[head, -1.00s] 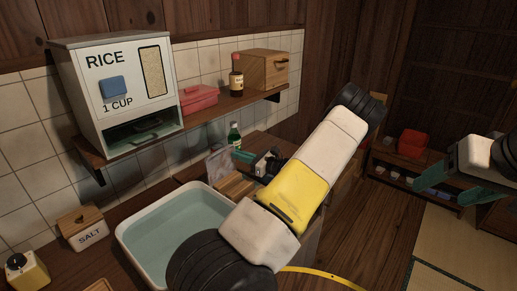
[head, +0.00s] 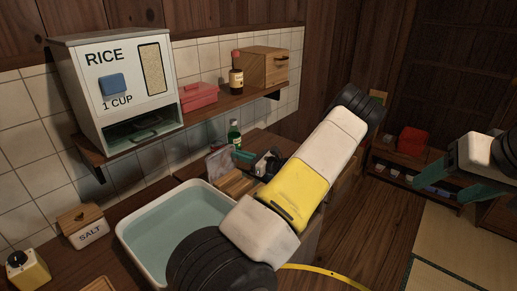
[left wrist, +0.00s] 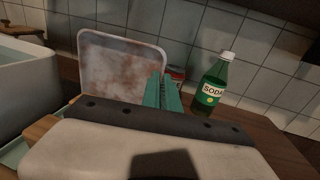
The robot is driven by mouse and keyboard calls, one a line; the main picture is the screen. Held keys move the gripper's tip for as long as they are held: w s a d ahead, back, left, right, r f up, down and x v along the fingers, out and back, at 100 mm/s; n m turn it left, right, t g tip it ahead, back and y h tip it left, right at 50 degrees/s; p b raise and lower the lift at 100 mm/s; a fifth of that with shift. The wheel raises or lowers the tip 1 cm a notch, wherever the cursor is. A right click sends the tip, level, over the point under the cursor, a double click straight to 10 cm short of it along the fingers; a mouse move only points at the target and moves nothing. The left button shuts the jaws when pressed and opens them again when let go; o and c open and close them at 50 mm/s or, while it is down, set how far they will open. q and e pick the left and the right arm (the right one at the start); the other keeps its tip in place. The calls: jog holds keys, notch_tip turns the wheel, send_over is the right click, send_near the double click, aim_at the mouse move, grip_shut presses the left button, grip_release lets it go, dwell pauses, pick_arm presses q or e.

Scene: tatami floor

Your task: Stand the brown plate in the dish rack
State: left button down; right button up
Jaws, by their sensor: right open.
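An upright rectangular plate or panel with a pale rim and mottled brown face (left wrist: 122,62) stands in the left wrist view; in the head view it is a greyish slab (head: 219,163). I cannot tell surely that it is the brown plate. Wooden slats (head: 236,183), perhaps the dish rack, lie in front of it beside the basin. My left gripper's teal fingers (left wrist: 162,92) are close together at the panel's right edge; whether they grip it is unclear. They show small in the head view (head: 243,156). My right gripper (head: 430,182) is open and empty at far right.
A water-filled white basin (head: 170,225) is left of the slats. A green soda bottle (left wrist: 213,82) stands close right of my left fingers. A shelf (head: 220,116) with a rice dispenser (head: 120,80) overhangs the counter. A salt box (head: 85,226) sits at left.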

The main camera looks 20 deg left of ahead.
pick_arm(q)
jog(key=shift+f, duration=0.55)
dwell(0.6)
jog(key=c, duration=1.5)
grip_release()
jog(key=shift+c, duration=0.2)
jog(key=d, duration=0.7)
jog(key=shift+s+d, duration=0.35)
jog(key=shift+d, duration=0.05)
